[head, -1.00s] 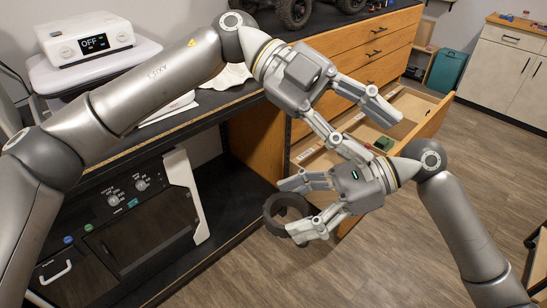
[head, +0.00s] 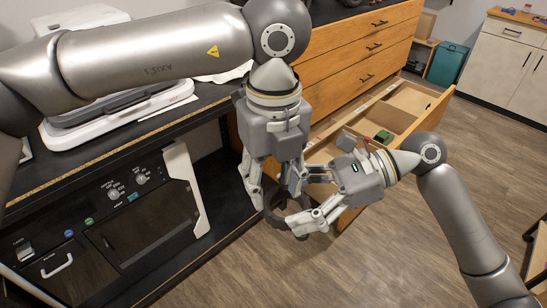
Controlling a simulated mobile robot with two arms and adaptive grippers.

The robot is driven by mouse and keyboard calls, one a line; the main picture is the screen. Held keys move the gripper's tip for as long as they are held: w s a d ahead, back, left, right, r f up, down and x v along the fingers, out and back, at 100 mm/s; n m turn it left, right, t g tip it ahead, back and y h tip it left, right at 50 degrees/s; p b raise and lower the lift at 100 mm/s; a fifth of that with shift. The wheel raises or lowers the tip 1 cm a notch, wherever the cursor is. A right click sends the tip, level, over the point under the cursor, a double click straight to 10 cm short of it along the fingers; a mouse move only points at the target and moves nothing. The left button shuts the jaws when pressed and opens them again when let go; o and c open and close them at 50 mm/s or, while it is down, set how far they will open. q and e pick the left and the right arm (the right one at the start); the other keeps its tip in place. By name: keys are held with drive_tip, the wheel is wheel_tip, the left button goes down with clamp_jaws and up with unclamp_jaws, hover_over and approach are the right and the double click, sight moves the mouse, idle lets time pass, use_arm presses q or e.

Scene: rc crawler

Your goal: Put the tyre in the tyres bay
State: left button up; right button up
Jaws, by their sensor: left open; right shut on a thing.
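The black tyre (head: 273,217) is a dark ring held over the floor in front of the open drawer. My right gripper (head: 291,207) is shut on it from the right; its far finger is partly hidden by my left gripper. My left gripper (head: 270,201) points down with its fingers apart, around the tyre's upper left part. I cannot tell whether they touch it. The open drawer (head: 437,107) in the wooden cabinet is divided into bays, with small white labels too small to read. A small green item (head: 383,138) lies in one bay. My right arm hides part of the near bays.
A black workbench (head: 110,160) with a shelf beneath stands at the left, carrying a white case (head: 125,108). A dark machine with knobs (head: 140,225) sits on the shelf. The wooden floor (head: 370,260) is clear in front. A teal bin (head: 446,62) stands farther back.

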use_arm(q)
wheel_tip(320, 180, down, 6)
drive_tip(key=shift+f, duration=0.25)
drive_tip(key=c, duration=0.9)
clamp_jaws()
use_arm(e)
drive_tip(key=o, duration=1)
drive_tip(key=shift+c, duration=0.2)
drive_tip(key=shift+o, duration=0.3)
drive_tip(key=shift+d, duration=0.1)
